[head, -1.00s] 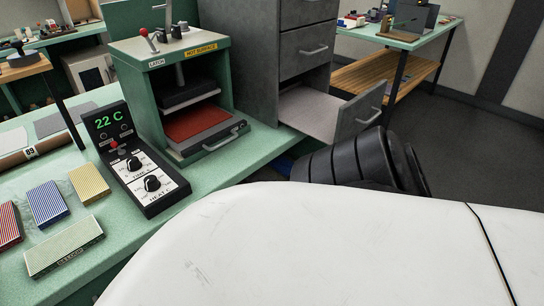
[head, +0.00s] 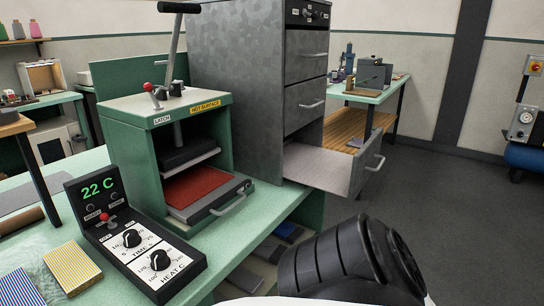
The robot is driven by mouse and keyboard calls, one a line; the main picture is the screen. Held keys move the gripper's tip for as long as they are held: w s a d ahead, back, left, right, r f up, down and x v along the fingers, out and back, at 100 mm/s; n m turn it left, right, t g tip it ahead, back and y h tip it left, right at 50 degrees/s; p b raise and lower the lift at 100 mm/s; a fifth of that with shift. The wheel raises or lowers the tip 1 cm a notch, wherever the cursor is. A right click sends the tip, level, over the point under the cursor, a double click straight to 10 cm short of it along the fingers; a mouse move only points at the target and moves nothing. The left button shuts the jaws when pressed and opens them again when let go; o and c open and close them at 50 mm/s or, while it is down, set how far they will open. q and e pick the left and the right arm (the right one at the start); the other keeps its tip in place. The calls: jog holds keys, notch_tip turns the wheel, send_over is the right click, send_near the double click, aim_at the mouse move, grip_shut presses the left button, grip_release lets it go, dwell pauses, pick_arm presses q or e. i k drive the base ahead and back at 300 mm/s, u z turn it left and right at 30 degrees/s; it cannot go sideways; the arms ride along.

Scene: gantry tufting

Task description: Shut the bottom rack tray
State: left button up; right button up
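Neither of my grippers is in view. A black ribbed part and a white part of my own body fill the lower right, below and in front of the open tray.
A green press (head: 165,111) marked hot surface stands left of the rack, with its own handled tray and a control box (head: 134,238) in front. A farther table (head: 378,93) stands behind. The grey floor (head: 460,200) to the right is clear.

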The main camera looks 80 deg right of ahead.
aim_at(341, 175)
jog(key=z, duration=2.2)
